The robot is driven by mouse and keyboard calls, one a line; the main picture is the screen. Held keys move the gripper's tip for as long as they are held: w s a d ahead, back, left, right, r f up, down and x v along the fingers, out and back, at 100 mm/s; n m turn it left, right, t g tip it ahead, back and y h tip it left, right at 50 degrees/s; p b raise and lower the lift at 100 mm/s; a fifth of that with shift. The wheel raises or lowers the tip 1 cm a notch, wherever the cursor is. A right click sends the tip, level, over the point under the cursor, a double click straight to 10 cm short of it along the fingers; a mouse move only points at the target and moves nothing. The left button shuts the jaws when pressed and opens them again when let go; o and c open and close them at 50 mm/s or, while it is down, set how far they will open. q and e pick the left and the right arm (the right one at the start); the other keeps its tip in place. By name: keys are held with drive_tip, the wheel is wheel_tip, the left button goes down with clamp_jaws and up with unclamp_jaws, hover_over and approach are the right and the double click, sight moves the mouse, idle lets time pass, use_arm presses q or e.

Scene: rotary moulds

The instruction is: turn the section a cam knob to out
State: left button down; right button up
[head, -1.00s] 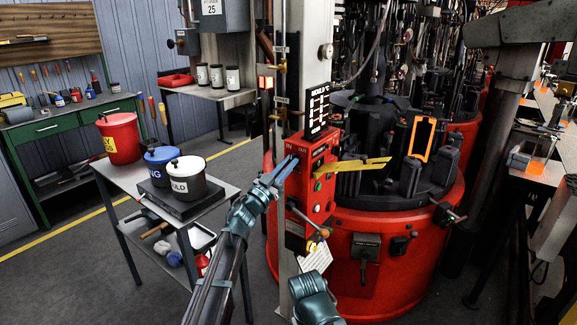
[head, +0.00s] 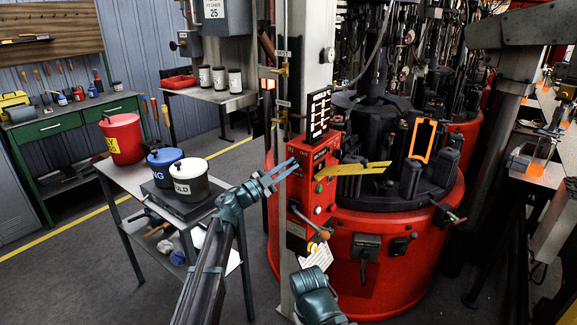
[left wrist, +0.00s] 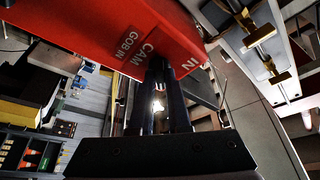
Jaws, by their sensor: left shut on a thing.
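The red control box (head: 318,200) stands on a post in front of the mould machine. Its upper panel shows close in the left wrist view (left wrist: 105,28), with the words CAM, GOB IN and IN. My left gripper (head: 294,166) reaches the box's upper left edge from the left. In the left wrist view its two dark fingers (left wrist: 162,75) run up to the panel beside the CAM label. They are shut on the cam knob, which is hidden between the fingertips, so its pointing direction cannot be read.
A dark mould display (head: 319,113) stands on top of the box. A yellow arm (head: 355,169) and a lever (head: 312,231) stick out from it. The round red machine (head: 385,280) is behind. A trolley (head: 118,178) with pots is at left.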

use_arm(q)
drive_tip(key=shift+w+r, duration=0.15)
drive_tip(key=shift+w, duration=0.15)
drive_tip(key=c, duration=0.9)
unclamp_jaws()
drive_tip(key=shift+s, duration=0.1)
drive_tip(key=shift+s+d, duration=0.1)
drive_tip(key=shift+f, duration=0.2)
drive_tip(key=shift+d, duration=0.2)
drive_tip(key=shift+a, duration=0.15)
drive_tip(key=b+v, duration=0.3)
drive_tip(key=v, duration=1)
drive_tip(key=shift+s+a+b, duration=0.2)
drive_tip(key=shift+a+b, duration=0.15)
drive_tip(key=shift+b, duration=0.05)
